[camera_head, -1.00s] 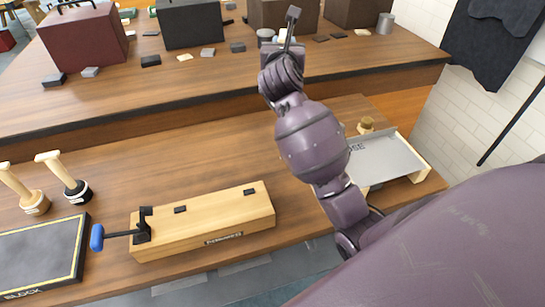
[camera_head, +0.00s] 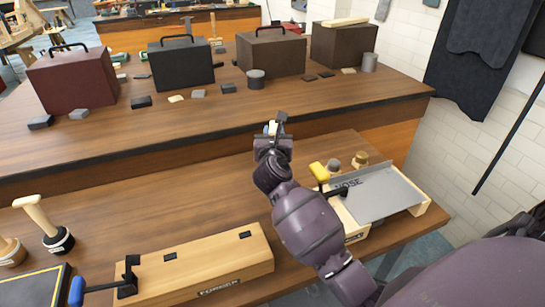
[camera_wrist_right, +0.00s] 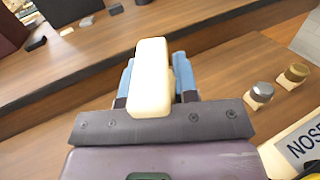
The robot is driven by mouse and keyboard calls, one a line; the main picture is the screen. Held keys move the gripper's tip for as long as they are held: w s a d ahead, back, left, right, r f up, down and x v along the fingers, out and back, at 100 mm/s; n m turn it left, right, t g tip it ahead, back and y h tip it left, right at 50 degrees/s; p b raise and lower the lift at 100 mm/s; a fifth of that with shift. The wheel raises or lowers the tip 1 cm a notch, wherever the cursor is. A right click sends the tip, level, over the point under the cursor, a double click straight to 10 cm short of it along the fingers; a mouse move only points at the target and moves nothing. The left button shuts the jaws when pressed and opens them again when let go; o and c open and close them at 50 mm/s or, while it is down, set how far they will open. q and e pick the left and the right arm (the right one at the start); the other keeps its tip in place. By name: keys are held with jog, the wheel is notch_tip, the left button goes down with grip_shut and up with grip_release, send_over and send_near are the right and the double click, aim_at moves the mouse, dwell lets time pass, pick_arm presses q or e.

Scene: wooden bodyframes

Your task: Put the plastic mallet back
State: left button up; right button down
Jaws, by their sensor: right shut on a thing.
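My right gripper (camera_head: 275,127) is above the near bench, close to the raised back bench's front edge. In the wrist view its blue fingers are shut on a pale cream, rounded bar, which looks like part of the plastic mallet (camera_wrist_right: 150,85). The rest of the held thing is hidden by the gripper. A mallet with a cream handle and black head (camera_head: 58,240) stands at the far left. Another round mallet head (camera_head: 10,252) is cut off by the left edge. My left gripper is not in view.
A dark BLOCK mat (camera_head: 28,292) and a wooden former with blue-handled clamp (camera_head: 220,268) lie in front. A NOSE fixture (camera_head: 385,195) with yellow-handled clamp is right, near two knobs (camera_head: 360,159). Cases (camera_head: 180,62) line the back bench. The near bench's left middle is clear.

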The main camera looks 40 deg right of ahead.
jog(key=shift+f+b, duration=1)
jog(key=shift+f, duration=2.4)
jog(key=c, duration=0.9)
grip_release()
jog(key=shift+r, duration=0.25)
jog(key=v, duration=1.2)
jog(key=shift+f, duration=0.15)
